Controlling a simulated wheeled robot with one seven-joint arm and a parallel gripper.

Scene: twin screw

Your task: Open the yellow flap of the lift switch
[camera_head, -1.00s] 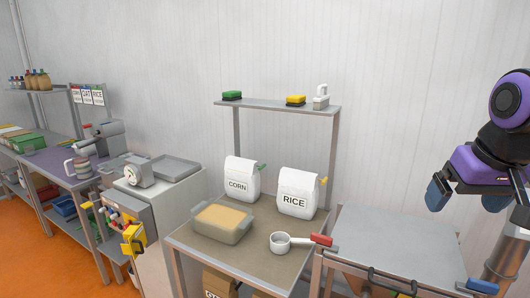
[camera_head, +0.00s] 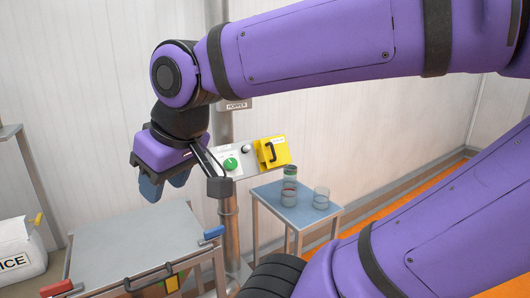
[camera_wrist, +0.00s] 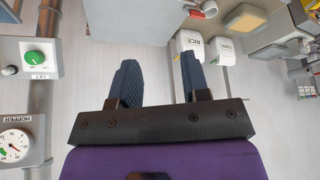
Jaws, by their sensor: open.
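The yellow flap (camera_head: 272,152) with a black handle sits at the right end of the grey lift switch panel (camera_head: 212,162), which is fixed to a metal post. It appears closed over the panel. A green knob (camera_head: 230,163) is left of it. My gripper (camera_head: 165,186) is open and empty, pointing down, left of the panel and apart from it. In the wrist view, the open fingers (camera_wrist: 158,78) have nothing between them. The panel with the green knob (camera_wrist: 35,57) shows at the left edge there; the flap is not clearly seen in that view.
A hopper gauge (camera_wrist: 14,145) is near the panel in the wrist view. Below my gripper stands a grey-lidded bin (camera_head: 135,245) with a blue and a red handle. A small blue table (camera_head: 285,205) with clear containers is at the right. A rice bag (camera_head: 18,250) is far left.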

